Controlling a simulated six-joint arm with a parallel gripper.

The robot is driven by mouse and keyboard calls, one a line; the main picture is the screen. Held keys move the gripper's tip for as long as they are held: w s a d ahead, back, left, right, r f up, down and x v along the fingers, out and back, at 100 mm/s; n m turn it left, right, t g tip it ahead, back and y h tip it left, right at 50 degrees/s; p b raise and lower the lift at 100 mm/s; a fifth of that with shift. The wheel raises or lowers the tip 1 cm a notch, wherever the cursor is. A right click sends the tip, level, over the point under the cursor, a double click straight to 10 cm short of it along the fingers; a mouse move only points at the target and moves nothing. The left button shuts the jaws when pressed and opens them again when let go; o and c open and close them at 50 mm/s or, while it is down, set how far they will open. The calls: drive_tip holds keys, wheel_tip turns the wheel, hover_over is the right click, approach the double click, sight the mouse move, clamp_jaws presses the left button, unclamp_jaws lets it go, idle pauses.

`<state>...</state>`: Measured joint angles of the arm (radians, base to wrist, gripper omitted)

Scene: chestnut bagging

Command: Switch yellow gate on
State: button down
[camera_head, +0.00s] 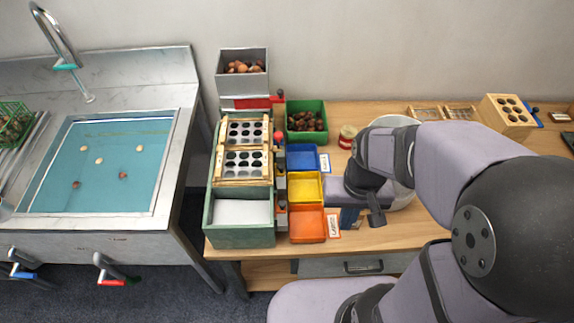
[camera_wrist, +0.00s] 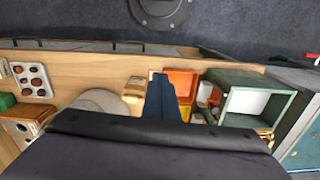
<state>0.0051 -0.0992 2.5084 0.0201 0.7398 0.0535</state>
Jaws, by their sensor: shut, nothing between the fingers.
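The yellow tray (camera_head: 305,187) sits between the blue tray (camera_head: 302,157) and the orange tray (camera_head: 307,224), beside the wooden sorter with round holes (camera_head: 245,150). Small grey gate parts (camera_head: 281,196) stand between the sorter and the trays; which way the yellow one is set is too small to tell. My gripper's dark blue fingers (camera_head: 349,218) are right of the trays, apart from the gates. In the wrist view the fingers (camera_wrist: 160,78) are shut and empty, in front of the orange tray (camera_wrist: 181,83); the yellow tray (camera_wrist: 205,93) is partly hidden behind them.
A green box of chestnuts (camera_head: 306,118) and a grey hopper of chestnuts (camera_head: 243,72) stand at the back. A green-walled bin (camera_head: 240,238) is at the sorter's front. Label cards (camera_head: 333,226) lie beside the trays. A pale round bowl (camera_head: 405,195) is partly behind my arm. A sink is at left.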

sight(280, 173)
drive_tip(key=w+a+m+y+b, duration=0.1)
drive_tip(key=w+a+m+y, duration=0.1)
drive_tip(key=w+m, duration=0.5)
drive_tip(key=w+a+f+m+y, duration=0.1)
drive_tip(key=w+a+m+y, duration=0.1)
drive_tip(key=w+m, duration=0.6)
drive_tip(key=w, duration=0.7)
drive_tip(key=shift+w+a+g+b, duration=0.15)
drive_tip(key=shift+w+g+b, duration=0.25)
drive_tip(key=shift+a+f, duration=0.1)
drive_tip(key=shift+f, duration=0.1)
drive_tip(key=s+a+f+p, duration=0.1)
drive_tip(key=a+f+p, duration=0.3)
drive_tip(key=a+f, duration=0.2)
drive_tip(key=shift+a+f, duration=0.15)
drive_tip(key=shift+a, duration=0.15)
